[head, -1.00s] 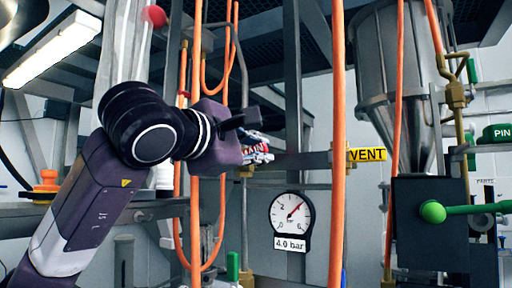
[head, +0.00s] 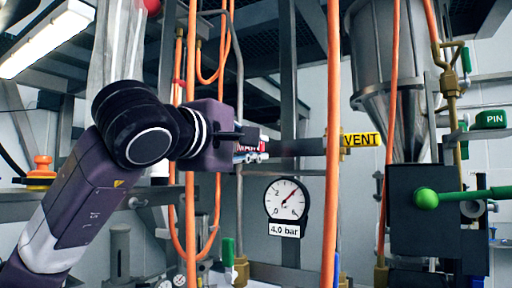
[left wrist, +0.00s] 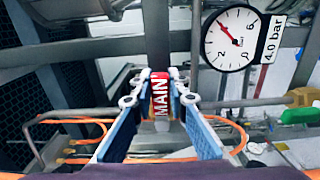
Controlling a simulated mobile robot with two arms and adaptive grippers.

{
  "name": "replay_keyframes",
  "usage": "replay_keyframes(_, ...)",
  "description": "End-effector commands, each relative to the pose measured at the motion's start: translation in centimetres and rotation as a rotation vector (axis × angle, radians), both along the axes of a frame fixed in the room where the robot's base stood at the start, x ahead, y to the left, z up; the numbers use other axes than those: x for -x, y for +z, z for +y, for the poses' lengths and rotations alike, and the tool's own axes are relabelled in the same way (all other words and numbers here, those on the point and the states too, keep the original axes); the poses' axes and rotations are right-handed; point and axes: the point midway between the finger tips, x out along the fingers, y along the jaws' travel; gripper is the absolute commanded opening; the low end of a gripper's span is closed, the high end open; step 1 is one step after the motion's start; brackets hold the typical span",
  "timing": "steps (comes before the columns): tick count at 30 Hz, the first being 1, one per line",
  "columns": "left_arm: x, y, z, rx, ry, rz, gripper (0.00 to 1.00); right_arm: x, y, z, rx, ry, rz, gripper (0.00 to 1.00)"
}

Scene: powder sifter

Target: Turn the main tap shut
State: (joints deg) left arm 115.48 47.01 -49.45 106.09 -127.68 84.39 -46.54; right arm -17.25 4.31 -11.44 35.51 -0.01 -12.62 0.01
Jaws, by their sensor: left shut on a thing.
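The main tap's red handle, lettered MAIN in white, shows between my left fingertips in the left wrist view (left wrist: 160,97). In the head view it is mostly hidden by my left gripper (head: 252,145), with only a bit of its red and white lettering (head: 247,147) visible. My left gripper (left wrist: 160,92) is shut on this handle, with a blue-padded finger on each side. The tap's body behind the handle is hidden. My right gripper is in neither view.
A pressure gauge (head: 286,199), labelled 4.0 bar, hangs below right of the gripper. Orange hoses (head: 334,120) run vertically on both sides.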

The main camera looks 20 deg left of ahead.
Motion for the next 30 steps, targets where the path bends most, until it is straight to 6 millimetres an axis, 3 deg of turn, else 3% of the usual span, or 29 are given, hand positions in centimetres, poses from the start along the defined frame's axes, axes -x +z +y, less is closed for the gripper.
replay_keyframes(4, -0.1, -0.3, -0.1, -0.004, -0.002, 0.006, 0.0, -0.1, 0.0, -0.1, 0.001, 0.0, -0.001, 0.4)
replay_keyframes(5, -0.1, -0.3, -0.1, -0.004, -0.002, 0.006, 0.18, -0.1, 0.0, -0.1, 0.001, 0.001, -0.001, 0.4)
replay_keyframes(9, 0.0, -0.2, -0.1, -0.003, -0.002, 0.005, 0.33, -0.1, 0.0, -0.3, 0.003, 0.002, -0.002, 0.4)
replay_keyframes(20, 0.6, 0.0, 0.0, 0.0, -0.001, 0.001, 0.33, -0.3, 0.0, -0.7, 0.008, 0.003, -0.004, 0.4)
replay_keyframes(30, 5.9, -0.1, 0.4, -0.002, -0.002, 0.001, 0.33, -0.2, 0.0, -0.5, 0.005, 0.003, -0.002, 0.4)
